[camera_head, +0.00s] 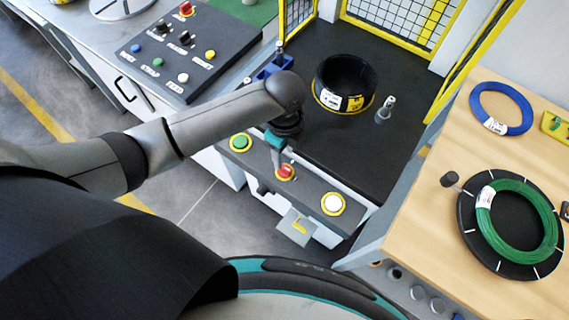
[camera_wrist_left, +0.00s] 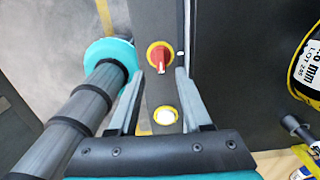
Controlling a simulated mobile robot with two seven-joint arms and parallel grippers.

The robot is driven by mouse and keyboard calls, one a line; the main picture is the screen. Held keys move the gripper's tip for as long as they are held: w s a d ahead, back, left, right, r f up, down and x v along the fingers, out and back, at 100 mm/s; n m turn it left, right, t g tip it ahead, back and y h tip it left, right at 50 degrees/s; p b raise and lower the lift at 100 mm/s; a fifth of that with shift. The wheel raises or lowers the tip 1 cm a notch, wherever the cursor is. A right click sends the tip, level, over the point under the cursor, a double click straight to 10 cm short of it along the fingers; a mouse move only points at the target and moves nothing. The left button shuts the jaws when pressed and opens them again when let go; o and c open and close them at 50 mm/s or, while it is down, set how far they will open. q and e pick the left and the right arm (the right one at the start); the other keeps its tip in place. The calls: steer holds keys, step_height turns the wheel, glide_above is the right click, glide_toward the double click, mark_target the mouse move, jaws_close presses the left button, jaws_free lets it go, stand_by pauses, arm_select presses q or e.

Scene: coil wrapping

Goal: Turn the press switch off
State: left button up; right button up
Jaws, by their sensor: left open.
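The press switch is a red rotary knob on a yellow plate (camera_head: 285,173), in the middle of the press's dark front panel. In the left wrist view the switch (camera_wrist_left: 158,55) lies just beyond and between my left fingertips, its handle running roughly up and down the picture. My left gripper (camera_head: 280,160) reaches down over the panel, close to the switch. In the left wrist view the left gripper (camera_wrist_left: 159,75) is open, with a finger on each side of the line to the knob. I cannot tell whether a finger touches it. My right gripper is not in view.
A green button (camera_head: 240,142) and a white button (camera_head: 333,203) flank the switch. A black coil (camera_head: 346,83) sits on the press bed. A control box (camera_head: 190,45) stands at the upper left. A wooden table (camera_head: 440,220) with blue and green coils is at right.

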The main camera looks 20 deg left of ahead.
mark_target(284, 167)
arm_select(q)
step_height(284, 167, down, 6)
steer(key=shift+f+b, duration=0.15)
steer(key=shift+b, duration=0.45)
jaws_close()
